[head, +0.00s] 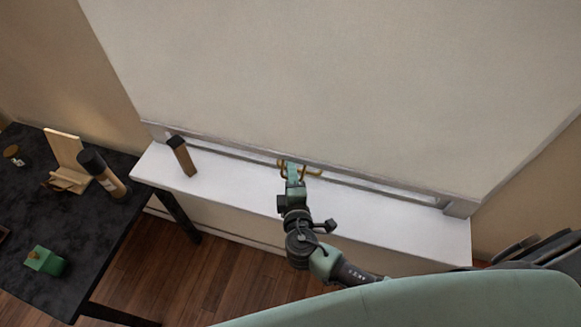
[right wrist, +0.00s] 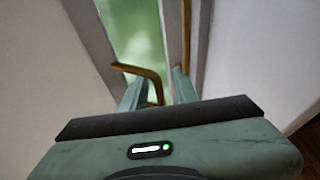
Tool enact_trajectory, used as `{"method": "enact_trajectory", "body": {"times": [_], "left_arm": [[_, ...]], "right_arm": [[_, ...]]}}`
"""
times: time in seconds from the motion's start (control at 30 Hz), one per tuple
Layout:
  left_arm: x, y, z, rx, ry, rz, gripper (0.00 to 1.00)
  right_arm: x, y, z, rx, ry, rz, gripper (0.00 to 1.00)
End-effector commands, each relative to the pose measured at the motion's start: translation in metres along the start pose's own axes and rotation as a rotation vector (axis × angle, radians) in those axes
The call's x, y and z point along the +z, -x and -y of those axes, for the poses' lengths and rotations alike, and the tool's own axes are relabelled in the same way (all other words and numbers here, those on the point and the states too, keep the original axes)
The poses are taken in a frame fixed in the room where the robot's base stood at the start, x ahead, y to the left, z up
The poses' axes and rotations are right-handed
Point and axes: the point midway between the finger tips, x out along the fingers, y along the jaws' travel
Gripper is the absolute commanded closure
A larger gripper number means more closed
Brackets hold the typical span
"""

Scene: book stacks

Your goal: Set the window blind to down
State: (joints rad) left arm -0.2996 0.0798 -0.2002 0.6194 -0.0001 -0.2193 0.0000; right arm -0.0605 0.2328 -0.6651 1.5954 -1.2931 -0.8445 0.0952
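The window blind (head: 330,80) is a large beige sheet that covers nearly all of the window. Its grey bottom bar (head: 400,184) hangs a little above the white sill, with a thin strip of window showing below it. A brass handle (head: 314,173) is at the middle of the bar. My right gripper (head: 292,164) is at this handle. In the right wrist view the fingers (right wrist: 160,92) are apart, with part of the brass handle (right wrist: 142,70) beside and between them. I cannot tell if they touch it. My left gripper is not in view.
A dark block (head: 182,156) stands on the white sill (head: 390,226). A black table (head: 90,235) at the left holds a wooden stand (head: 66,150), a dark-topped cylinder (head: 103,172) and a green box (head: 45,260). Wooden floor (head: 190,280) shows between table and sill.

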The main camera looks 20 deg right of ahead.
Motion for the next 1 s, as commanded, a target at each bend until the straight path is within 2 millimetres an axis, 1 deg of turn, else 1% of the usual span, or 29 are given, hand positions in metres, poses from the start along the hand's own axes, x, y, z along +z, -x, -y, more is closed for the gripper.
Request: {"method": "enact_trajectory", "body": {"times": [0.03, 0.13, 0.4, 0.43, 0.47, 0.5, 0.53, 1.0], "left_arm": [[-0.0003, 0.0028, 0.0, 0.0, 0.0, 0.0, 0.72], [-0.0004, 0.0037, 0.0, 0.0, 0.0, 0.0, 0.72], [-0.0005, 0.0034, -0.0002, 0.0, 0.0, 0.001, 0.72], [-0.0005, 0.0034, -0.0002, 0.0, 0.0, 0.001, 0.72], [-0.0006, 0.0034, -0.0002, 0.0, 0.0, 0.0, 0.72], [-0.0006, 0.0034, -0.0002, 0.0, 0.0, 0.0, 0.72], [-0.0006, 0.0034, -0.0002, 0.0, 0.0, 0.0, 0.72], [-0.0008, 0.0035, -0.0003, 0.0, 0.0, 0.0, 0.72]], "right_arm": [[-0.0005, -0.0052, -0.0017, 0.001, 0.0, 0.0, 0.71], [-0.0003, -0.011, -0.0008, 0.0, 0.0, 0.0, 0.71], [0.0, -0.0128, 0.0004, -0.001, -0.002, 0.0, 0.71], [0.0, -0.0127, 0.0004, -0.001, -0.002, 0.0, 0.76], [0.0, -0.0127, 0.0004, -0.001, -0.002, 0.0, 0.85], [0.0, -0.0127, 0.0004, -0.001, -0.002, 0.0, 0.96], [0.0, -0.0127, 0.0004, -0.001, -0.002, 0.0, 1.0], [0.0, -0.0124, 0.0004, -0.001, -0.002, 0.0, 1.0]]}}
